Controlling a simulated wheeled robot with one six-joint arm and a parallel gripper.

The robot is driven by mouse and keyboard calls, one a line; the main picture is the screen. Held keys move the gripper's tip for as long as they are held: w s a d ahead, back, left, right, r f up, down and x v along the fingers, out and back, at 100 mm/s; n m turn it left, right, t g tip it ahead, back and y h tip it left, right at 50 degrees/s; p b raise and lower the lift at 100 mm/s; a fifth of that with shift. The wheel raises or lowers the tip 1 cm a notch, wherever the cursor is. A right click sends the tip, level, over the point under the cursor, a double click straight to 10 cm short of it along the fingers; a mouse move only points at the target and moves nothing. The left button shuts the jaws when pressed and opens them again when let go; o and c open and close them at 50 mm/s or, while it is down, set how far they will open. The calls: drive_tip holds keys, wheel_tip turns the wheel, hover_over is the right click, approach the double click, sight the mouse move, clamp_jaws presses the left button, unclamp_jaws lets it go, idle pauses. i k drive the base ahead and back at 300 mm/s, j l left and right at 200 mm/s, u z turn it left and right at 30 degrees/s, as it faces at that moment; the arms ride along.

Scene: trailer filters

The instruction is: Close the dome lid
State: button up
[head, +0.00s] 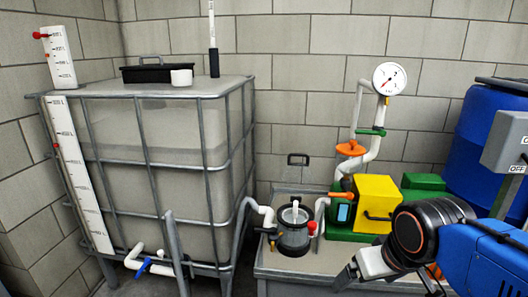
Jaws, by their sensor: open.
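A dark round filter pot (293,238) stands on the grey bench, with a light upright piece showing at its top. I cannot make out for sure which part is the dome lid. A black handle (298,158) shows behind and above the pot against the wall, possibly on a raised lid. My gripper (385,284) is open at the lower right, to the right of the pot and apart from it. Its fingertips are near the bottom edge of the view, and nothing shows between them.
White pipes flank the pot, with a red knob and an orange lever (341,195) close by. A yellow box (376,202) and green blocks stand right of it. A caged tank (160,150) fills the left. A blue barrel (485,140) stands at the right.

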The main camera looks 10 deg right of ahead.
sight(297, 175)
drive_tip(key=i+j+z, duration=0.2)
drive_tip(key=j, duration=0.15)
drive_tip(key=i+j+z, duration=0.2)
drive_tip(key=j, duration=0.2)
drive_tip(key=i+j+z, duration=0.15)
drive_tip(key=j, duration=0.25)
